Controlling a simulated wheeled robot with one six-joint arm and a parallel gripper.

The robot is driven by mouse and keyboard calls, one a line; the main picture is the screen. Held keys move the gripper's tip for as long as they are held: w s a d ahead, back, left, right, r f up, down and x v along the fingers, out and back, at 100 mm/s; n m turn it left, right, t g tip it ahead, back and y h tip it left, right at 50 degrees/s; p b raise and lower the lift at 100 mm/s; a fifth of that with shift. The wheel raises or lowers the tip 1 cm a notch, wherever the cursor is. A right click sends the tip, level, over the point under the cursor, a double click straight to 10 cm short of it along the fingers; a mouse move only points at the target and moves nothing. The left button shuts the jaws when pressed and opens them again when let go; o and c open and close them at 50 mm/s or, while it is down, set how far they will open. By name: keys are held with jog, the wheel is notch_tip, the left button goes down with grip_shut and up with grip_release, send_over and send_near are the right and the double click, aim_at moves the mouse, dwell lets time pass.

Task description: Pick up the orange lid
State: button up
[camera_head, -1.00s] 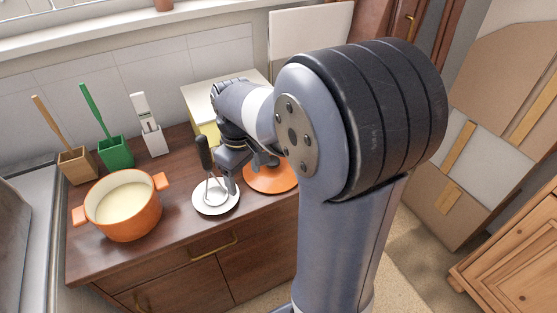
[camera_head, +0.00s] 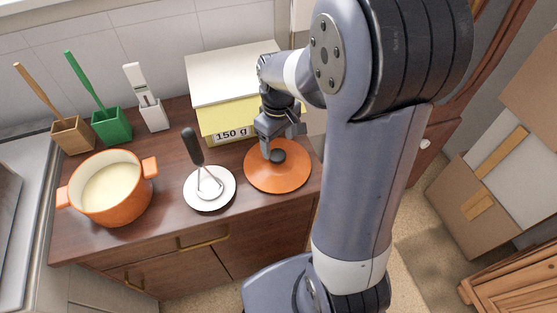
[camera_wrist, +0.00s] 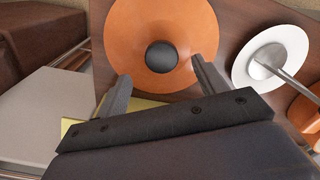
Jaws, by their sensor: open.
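The orange lid (camera_head: 284,178) lies flat on the dresser top (camera_head: 170,209), with a dark round knob (camera_head: 277,156) at its centre. In the wrist view the lid (camera_wrist: 130,30) is at the top middle, and its knob (camera_wrist: 161,57) shows ahead of the fingers, between their lines. My gripper (camera_head: 278,150) is open and empty, above the lid's back part close to the knob. In the wrist view my gripper (camera_wrist: 161,80) has one finger on each side, and the knob looks free of both. The exact height above the knob is hard to tell.
A white plate (camera_head: 219,194) with a dark-handled utensil (camera_head: 194,148) stands left of the lid. An orange pot (camera_head: 122,202) is farther left. A yellow box marked 150 g (camera_head: 205,118) stands behind. Wood (camera_head: 72,136), green (camera_head: 112,127) and white (camera_head: 153,114) holders line the wall.

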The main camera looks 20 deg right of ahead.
aim_at(278, 155)
jog(key=shift+a+f+p, duration=0.1)
jog(key=shift+f+p, duration=0.2)
jog(key=shift+f, duration=2.45)
jog(key=c, duration=1.2)
